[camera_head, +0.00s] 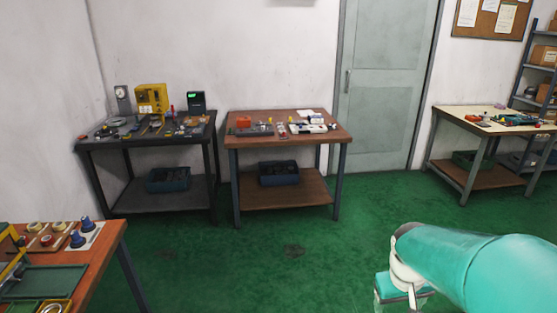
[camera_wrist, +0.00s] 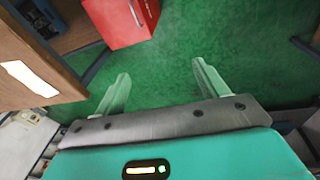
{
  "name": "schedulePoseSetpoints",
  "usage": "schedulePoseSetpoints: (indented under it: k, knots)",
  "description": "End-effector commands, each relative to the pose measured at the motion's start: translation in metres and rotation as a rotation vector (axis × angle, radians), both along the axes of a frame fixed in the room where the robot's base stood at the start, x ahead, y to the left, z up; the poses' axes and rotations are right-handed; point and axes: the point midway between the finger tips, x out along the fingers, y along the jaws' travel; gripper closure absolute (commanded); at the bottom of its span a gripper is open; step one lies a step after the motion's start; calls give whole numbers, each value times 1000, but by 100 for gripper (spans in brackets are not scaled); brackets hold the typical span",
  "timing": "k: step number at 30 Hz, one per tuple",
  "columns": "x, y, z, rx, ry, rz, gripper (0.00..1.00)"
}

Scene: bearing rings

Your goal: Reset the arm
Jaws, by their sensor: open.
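My gripper (camera_wrist: 163,88) shows in the wrist view with its two pale green fingers spread wide apart. Nothing is between the fingers; green floor shows behind them. In the head view my teal arm reaches in from the lower right corner, above the open floor, and the fingers cannot be made out there.
An orange-topped table (camera_head: 100,245) with rings and trays is at the lower left. A dark workbench (camera_head: 148,143), a brown workbench (camera_head: 240,143) and a cream-topped table (camera_head: 450,118) stand by the walls. A red box (camera_wrist: 122,22) is beyond my fingers. The middle floor (camera_head: 285,250) is clear.

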Motion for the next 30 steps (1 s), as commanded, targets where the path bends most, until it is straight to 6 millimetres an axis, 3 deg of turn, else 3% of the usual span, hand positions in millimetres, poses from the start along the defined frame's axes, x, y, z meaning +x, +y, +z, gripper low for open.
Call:
schedulePoseSetpoints:
  k: [1, 6, 15, 21, 30]
  knots:
    - [-5, 13, 16, 4, -39, 3, 27]
    - [-27, 50, 56, 30, -144, 8, 27]
    - [-78, 105, 104, 104, -313, 28, 27]
    - [-97, 120, 114, 138, -365, 34, 27]
    - [-99, 122, 115, 142, -368, 34, 27]
